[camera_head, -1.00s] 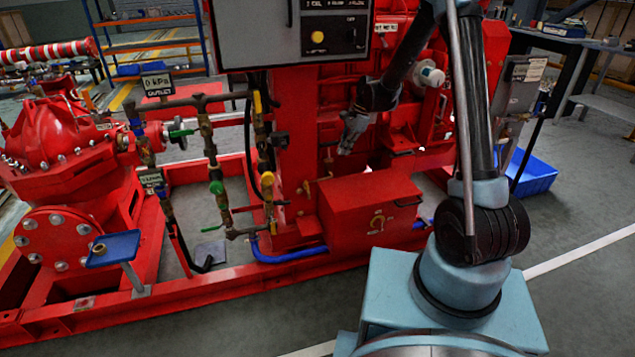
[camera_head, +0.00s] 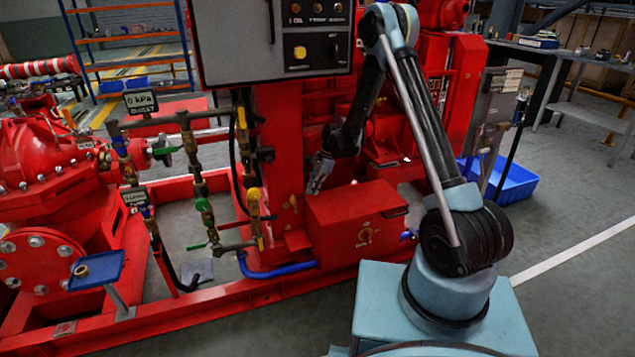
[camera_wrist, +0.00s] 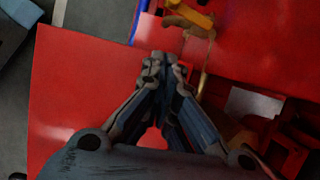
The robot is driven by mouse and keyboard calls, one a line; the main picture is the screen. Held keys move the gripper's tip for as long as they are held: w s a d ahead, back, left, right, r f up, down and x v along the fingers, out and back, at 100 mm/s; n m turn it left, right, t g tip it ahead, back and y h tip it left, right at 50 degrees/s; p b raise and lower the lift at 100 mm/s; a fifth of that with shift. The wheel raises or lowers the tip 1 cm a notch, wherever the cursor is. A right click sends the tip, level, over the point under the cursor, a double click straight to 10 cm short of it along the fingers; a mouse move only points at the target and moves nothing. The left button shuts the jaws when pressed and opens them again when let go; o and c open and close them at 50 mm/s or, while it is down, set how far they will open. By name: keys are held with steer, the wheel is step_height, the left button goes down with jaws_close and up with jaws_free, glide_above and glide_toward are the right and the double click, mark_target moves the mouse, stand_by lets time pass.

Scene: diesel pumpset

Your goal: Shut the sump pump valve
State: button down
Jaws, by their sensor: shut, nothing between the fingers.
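No label marks the sump pump valve, so I cannot tell which valve it is. The head view shows a pipe assembly with a lower yellow valve handle (camera_head: 254,196), an upper yellow handle (camera_head: 242,118) and a green lever (camera_head: 195,246). My gripper (camera_head: 316,184) points down beside the red column, right of the pipes and above the red box. In the wrist view, my gripper's fingertips (camera_wrist: 165,62) are together and empty over red surfaces. A yellow handle on a brass fitting (camera_wrist: 192,14) shows beyond them, apart from the fingers.
The red box (camera_head: 352,225) sits just below my gripper. A grey control panel (camera_head: 235,45) overhangs the pipes. The red column (camera_head: 280,130) stands beside my forearm. A blue hose (camera_head: 280,270) runs along the base frame. A blue bin (camera_head: 510,180) is on the floor at right.

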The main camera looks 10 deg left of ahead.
mark_target(293, 199)
steer(key=shift+s+a+f, duration=0.35)
steer(key=shift+s+a, duration=0.1)
steer(key=shift+a, duration=0.15)
steer(key=shift+s+a+f, duration=0.35)
steer(key=shift+s+a, duration=0.1)
steer(key=shift+a, duration=0.15)
steer(key=shift+s+a, duration=0.4)
steer(key=shift+a, duration=0.3)
